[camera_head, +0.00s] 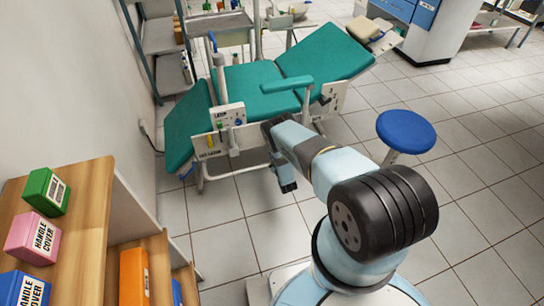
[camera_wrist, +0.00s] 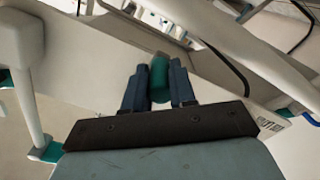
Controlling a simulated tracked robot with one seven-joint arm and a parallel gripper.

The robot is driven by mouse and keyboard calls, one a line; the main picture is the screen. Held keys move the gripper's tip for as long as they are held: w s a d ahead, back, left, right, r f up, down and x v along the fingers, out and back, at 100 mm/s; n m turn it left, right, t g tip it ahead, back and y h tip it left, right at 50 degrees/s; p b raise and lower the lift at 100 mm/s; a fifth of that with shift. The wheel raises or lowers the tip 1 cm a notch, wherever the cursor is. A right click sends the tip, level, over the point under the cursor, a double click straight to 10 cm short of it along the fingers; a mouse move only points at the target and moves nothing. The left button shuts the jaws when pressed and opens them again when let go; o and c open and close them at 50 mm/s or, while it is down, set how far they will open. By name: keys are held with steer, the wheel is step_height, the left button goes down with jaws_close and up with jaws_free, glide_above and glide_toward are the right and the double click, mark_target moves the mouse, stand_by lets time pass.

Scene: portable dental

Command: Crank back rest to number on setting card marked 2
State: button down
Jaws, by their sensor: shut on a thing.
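In the wrist view my gripper (camera_wrist: 159,88) has its two dark blue fingers closed on either side of a green crank handle (camera_wrist: 160,72), with a pale panel behind it. In the head view my arm reaches to the near side of the green reclining dental chair, and its grip there is not clear. The back rest (camera_head: 322,53) is the chair's upper right section, tilted up towards the right. I cannot make out a setting card marked 2 or its number in either view.
A blue round stool (camera_head: 406,131) stands right of the chair. A wooden shelf (camera_head: 88,200) with handle cover boxes stands at the left. A metal tray cart (camera_head: 222,24) is behind the chair. Tiled floor (camera_head: 480,170) is open at the right. White bars (camera_wrist: 215,35) run near my gripper.

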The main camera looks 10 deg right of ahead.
steer(key=c, duration=0.9)
jaws_free()
steer(key=s, duration=0.9)
steer(key=s+d, duration=0.1)
steer(key=s, duration=0.3)
steer(key=shift+s+d, duration=0.1)
steer(key=shift+s, duration=0.3)
